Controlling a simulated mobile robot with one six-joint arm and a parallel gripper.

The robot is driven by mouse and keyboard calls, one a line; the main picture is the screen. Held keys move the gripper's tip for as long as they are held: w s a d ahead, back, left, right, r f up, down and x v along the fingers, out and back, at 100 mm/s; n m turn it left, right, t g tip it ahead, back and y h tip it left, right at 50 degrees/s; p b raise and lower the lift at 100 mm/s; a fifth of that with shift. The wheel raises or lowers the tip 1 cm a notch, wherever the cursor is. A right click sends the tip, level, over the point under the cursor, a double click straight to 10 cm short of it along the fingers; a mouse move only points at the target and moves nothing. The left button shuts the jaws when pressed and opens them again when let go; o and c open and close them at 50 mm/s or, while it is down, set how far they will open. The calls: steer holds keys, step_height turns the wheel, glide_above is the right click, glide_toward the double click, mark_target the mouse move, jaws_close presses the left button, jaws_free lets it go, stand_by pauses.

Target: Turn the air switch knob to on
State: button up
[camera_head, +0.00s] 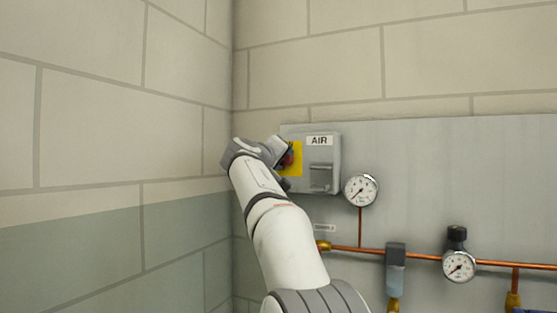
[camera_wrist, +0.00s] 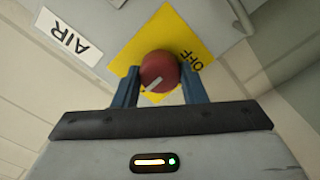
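The red air switch knob (camera_wrist: 159,70) sits on a yellow plate (camera_wrist: 190,33) on the grey switch box (camera_head: 329,178). The word OFF shows beside the knob at right in the wrist view. The knob's pale pointer mark faces the lower left there, away from OFF. No ON label can be made out. My gripper (camera_wrist: 159,78) has a blue finger on each side of the knob, and both appear to touch it. In the head view my wrist covers part of the yellow plate and knob.
An AIR label (camera_head: 320,140) is on the box. A round gauge (camera_head: 361,190) is close at its lower right, with a copper pipe (camera_head: 430,255) and another gauge (camera_head: 459,266) below. A block wall (camera_head: 120,150) stands close at left.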

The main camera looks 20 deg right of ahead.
steer(key=o, duration=0.4)
steer(key=shift+d, duration=0.1)
steer(key=b+v, duration=0.2)
steer(key=v, duration=0.5)
steer(key=shift+s+a, duration=0.25)
steer(key=shift+a, duration=0.1)
